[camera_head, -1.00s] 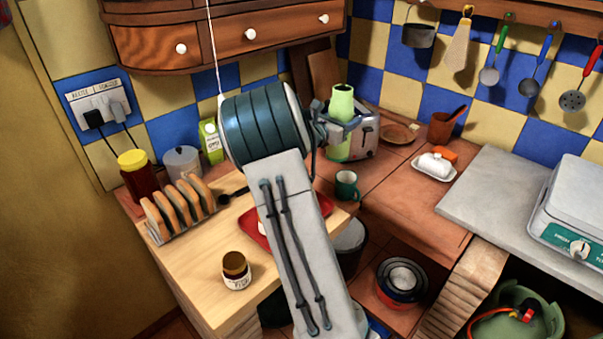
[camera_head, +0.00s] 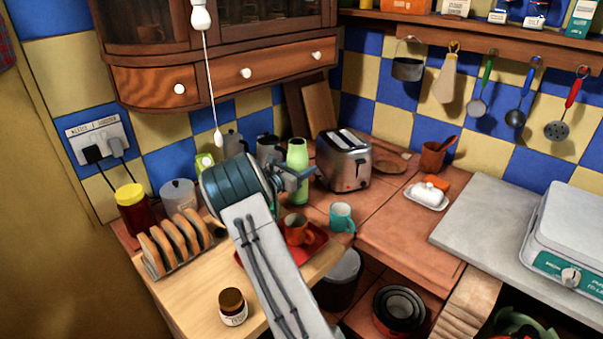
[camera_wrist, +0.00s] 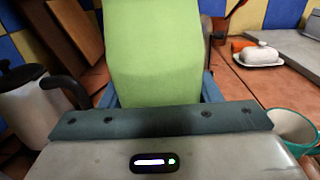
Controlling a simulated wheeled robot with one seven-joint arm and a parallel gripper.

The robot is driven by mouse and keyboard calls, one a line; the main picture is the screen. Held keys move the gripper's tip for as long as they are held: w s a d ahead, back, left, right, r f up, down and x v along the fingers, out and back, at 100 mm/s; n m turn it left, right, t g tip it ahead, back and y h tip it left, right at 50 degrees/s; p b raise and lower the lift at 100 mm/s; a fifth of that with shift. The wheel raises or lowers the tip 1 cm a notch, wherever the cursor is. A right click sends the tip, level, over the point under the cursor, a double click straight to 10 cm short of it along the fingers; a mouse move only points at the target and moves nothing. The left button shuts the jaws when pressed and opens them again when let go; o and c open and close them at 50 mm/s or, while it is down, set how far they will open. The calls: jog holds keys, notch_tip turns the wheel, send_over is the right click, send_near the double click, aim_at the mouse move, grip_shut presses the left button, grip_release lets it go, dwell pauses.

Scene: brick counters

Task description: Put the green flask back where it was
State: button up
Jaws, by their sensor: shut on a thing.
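The green flask (camera_head: 297,160) stands upright between the fingers of my gripper (camera_head: 296,173), to the left of the toaster in the head view. In the wrist view the green flask (camera_wrist: 154,50) fills the upper middle, with a blue finger (camera_wrist: 208,88) at its side. My gripper is shut on it. The flask's base is low, near the counter behind the red tray; I cannot tell whether it touches.
The toaster (camera_head: 344,160) stands just right of the flask. A kettle (camera_head: 269,150) is close on its left. A teal mug (camera_head: 342,218) and an orange mug (camera_head: 297,229) on the red tray (camera_head: 312,243) are in front. Counter to the right (camera_head: 390,225) is clear.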

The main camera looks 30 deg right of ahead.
jog(key=shift+f, duration=1.4)
jog(key=o, duration=1.3)
jog(key=shift+r, duration=0.15)
jog(key=b+v, duration=0.1)
jog(key=v, duration=0.6)
jog(key=shift+s+a, duration=0.1)
jog(key=shift+a, duration=0.15)
